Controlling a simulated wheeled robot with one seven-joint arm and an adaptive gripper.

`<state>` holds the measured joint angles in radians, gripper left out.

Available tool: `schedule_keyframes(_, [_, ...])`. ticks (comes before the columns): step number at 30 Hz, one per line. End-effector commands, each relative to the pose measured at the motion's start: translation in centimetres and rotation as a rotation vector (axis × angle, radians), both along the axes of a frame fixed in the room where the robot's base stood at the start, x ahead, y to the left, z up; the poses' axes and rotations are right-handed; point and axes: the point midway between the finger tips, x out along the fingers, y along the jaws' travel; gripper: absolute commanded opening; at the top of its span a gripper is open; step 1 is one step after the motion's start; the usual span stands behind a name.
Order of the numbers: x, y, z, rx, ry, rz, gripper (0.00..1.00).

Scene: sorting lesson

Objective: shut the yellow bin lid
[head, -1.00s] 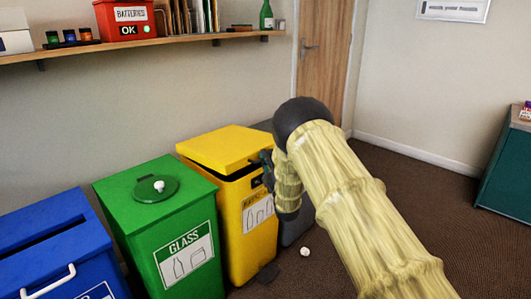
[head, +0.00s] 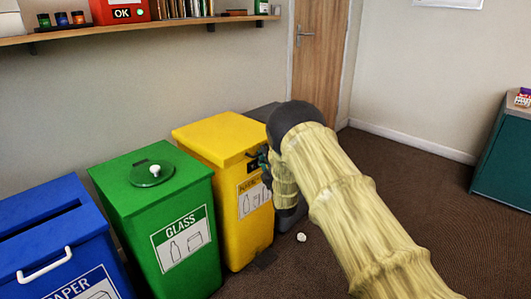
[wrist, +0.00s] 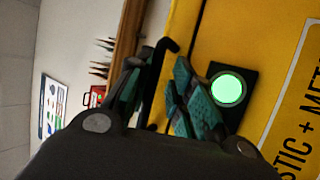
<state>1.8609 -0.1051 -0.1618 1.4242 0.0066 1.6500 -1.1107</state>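The yellow bin (head: 228,205) stands between the green glass bin and a grey bin mostly hidden by my arm. Its yellow lid (head: 215,136) lies level on the bin, with no clear gap along the visible front edge. My gripper (head: 262,160) is at the bin's front right, near the lid's edge and partly hidden by my arm. In the wrist view, the teal fingers of my gripper (wrist: 163,85) are close together, with a thin black hooked piece between them; I cannot tell whether they grip it. Beside them a round green light (wrist: 228,89) glows on a black panel.
The green glass bin (head: 150,185) and blue paper bin (head: 45,235) stand to the left. A small white crumpled ball (head: 301,237) lies on the floor. A shelf (head: 120,32) runs along the wall above. A teal cabinet (head: 505,155) stands right; carpet between is clear.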

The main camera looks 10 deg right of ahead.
Motion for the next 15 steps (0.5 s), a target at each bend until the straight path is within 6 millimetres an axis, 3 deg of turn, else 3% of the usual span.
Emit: schedule_keyframes(15, [-0.26, 0.55, 0.03, 0.0, -0.003, 0.007, 0.19])
